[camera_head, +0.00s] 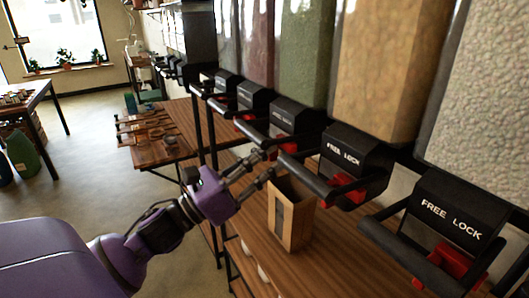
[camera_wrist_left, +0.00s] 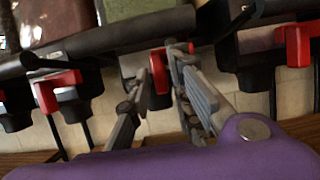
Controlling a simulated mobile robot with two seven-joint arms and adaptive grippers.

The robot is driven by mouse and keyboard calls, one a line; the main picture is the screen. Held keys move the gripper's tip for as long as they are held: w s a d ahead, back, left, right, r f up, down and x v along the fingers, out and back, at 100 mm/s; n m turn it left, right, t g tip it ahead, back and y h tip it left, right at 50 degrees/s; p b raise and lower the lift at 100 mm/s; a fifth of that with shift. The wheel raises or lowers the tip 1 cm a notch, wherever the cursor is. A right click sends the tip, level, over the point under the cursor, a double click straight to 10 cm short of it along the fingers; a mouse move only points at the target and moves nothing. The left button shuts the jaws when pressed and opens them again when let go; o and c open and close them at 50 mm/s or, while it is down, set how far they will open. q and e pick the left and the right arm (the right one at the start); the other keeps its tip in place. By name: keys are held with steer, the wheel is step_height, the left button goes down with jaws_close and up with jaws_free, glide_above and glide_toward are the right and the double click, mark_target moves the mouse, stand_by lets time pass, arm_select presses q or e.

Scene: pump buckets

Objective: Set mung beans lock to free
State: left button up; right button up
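The mung beans dispenser is the green-filled column (camera_head: 306,55) in the head view, with a black pump head (camera_head: 292,118) below it. A strip of green (camera_wrist_left: 138,8) shows at the top of the wrist view. Its red lock (camera_wrist_left: 160,78) is in the wrist view, between the fingers of my left gripper (camera_wrist_left: 155,65). The fingers are spread, one on each side of the lock; I cannot tell whether they touch it. In the head view my left gripper (camera_head: 264,164) is below and in front of this pump head. The lock's setting cannot be read. My right gripper is not in view.
Neighbouring pumps with red locks and black handle bars (camera_head: 310,180) stand close on both sides. Open floor (camera_head: 95,120) lies to the left.

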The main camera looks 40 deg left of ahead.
arm_select(q)
steer(key=shift+w+d+r, duration=0.1)
steer(key=shift+w+d, duration=0.05)
steer(key=shift+w, duration=0.1)
jaws_close()
steer(key=shift+w+a, duration=0.25)
steer(key=shift+a, duration=0.35)
steer(key=shift+w+a, duration=0.25)
steer(key=shift+a, duration=0.35)
